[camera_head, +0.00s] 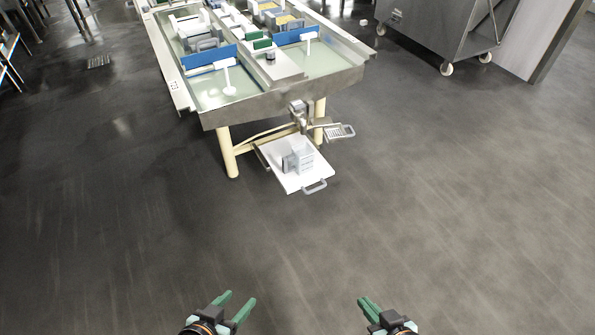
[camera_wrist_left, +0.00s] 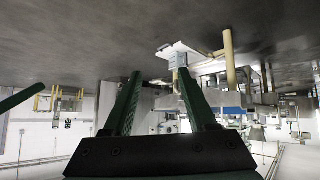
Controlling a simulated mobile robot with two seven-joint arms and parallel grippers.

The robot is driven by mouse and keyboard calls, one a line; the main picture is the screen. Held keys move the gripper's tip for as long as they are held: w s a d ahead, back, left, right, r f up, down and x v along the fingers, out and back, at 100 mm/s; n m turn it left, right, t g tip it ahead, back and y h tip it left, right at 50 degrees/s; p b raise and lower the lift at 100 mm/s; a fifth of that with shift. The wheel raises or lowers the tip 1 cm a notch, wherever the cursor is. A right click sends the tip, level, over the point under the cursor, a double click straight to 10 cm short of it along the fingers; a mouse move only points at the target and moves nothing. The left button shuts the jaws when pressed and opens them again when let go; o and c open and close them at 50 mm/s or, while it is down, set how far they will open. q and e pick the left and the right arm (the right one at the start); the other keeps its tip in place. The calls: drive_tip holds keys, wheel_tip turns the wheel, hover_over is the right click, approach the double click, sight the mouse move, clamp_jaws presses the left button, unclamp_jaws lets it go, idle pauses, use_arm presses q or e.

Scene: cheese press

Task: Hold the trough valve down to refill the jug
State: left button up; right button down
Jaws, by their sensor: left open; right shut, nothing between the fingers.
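The trough (camera_head: 262,100) is a long metal table on cream legs, away from me at the upper middle of the head view. A grey metal valve (camera_head: 299,110) hangs at its near end. Below it, a pale grey jug (camera_head: 304,161) stands upright on a low white board; its fill level is too small to tell. My left gripper (camera_head: 240,297) is open and empty at the bottom of the head view, far from the valve and jug. My right gripper (camera_head: 369,302) is shut and empty, also far from them.
The white board (camera_head: 291,182) has a grey handle at its near edge. A small slotted grey piece (camera_head: 340,131) sticks out right of the valve. A wheeled metal cabinet (camera_head: 440,35) stands at the upper right. The dark floor between me and the trough is clear.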

use_arm(q)
drive_tip(key=shift+w+a+r, duration=0.1)
drive_tip(key=shift+w+a, duration=0.05)
drive_tip(key=shift+w, duration=0.15)
use_arm(e)
drive_tip(key=shift+w+r, duration=0.1)
drive_tip(key=shift+w, duration=0.2)
